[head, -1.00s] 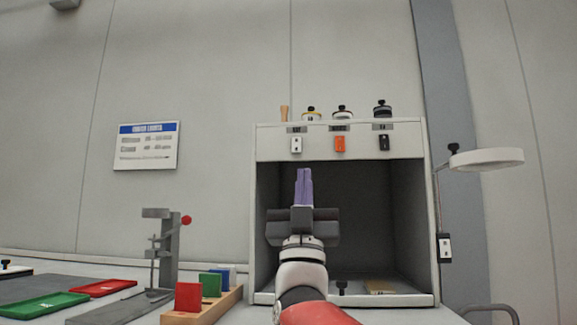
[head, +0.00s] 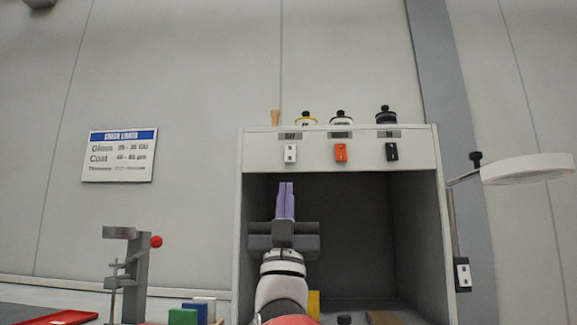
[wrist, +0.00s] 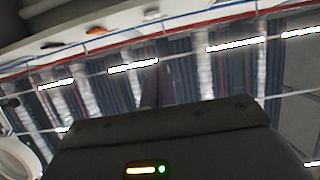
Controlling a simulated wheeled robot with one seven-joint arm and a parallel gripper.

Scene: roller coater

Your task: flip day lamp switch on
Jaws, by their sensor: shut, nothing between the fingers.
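The viewing booth (head: 240,215) stands ahead, with three rocker switches on its top panel. They are a white switch (head: 290,153), an orange switch (head: 341,152) and a black switch (head: 392,151), each below a small label too blurred to read. Another light-coloured switch (head: 463,274) is on the booth's right side, below the round lamp (head: 528,169). My gripper (head: 286,186) is shut and empty, its purple fingers pointing up in front of the booth opening. In the picture its tips are just below the white switch and apart from it. The dim wrist view also shows the fingers (wrist: 154,85).
Several lidded jars (head: 341,117) and a wooden piece (head: 275,118) stand on the booth top. A grey stand with a red knob (head: 156,241) and coloured panels (head: 183,316) are at lower left. The wall left of the booth is clear, except for a sign (head: 119,156).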

